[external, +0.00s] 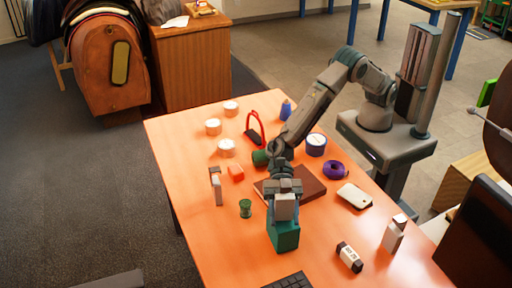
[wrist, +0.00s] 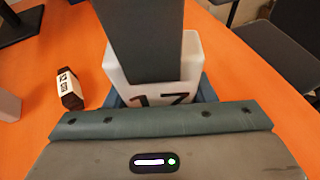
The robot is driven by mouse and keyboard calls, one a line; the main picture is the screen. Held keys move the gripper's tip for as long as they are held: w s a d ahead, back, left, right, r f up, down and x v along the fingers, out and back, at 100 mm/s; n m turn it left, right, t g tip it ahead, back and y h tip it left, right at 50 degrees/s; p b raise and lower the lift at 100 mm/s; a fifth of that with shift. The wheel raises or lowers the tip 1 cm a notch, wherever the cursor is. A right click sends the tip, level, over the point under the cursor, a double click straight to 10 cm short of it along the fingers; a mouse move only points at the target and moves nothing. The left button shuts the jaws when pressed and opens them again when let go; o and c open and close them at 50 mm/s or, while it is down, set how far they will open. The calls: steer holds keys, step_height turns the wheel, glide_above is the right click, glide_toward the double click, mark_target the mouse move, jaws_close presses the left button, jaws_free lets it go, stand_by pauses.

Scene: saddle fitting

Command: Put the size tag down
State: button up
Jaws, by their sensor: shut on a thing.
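The size tag (wrist: 192,72), a white block marked 17, shows in the wrist view behind a dark finger of my gripper. In the external view my gripper (external: 285,192) points down and is shut on the white tag (external: 285,210). A teal box (external: 284,237) stands directly below it near the table's front, and its blue-green walls (wrist: 208,88) show around the tag's lower part in the wrist view. I cannot tell whether the tag touches the box floor; the finger and box hide its lower end.
The orange table (external: 215,255) is clear at front left.

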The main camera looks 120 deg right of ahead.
steer(key=o, duration=1)
steer(key=shift+f, duration=0.1)
